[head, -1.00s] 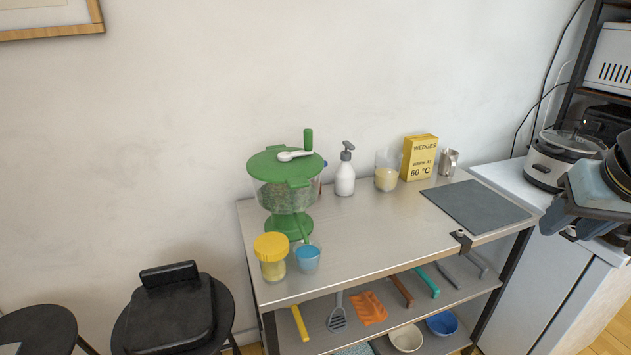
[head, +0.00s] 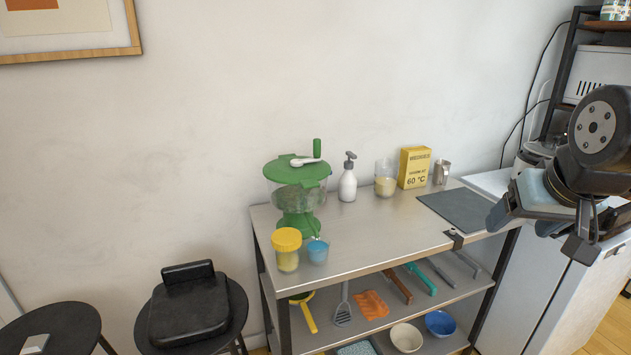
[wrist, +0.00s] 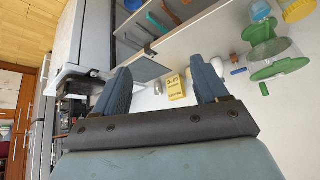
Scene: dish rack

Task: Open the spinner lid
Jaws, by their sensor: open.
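The spinner (head: 298,200) stands on the steel table's left half against the wall. It has a clear bowl on a green base, and its green lid (head: 284,171) sits on top. An upright green knob and a white handle are on the lid. The spinner also shows at the right in the wrist view (wrist: 277,57). My gripper (head: 538,222) is at the right in the head view, well away from the spinner. In the wrist view its two blue fingers (wrist: 162,84) are spread apart with nothing held between them.
The table's middle front (head: 385,228) is clear.

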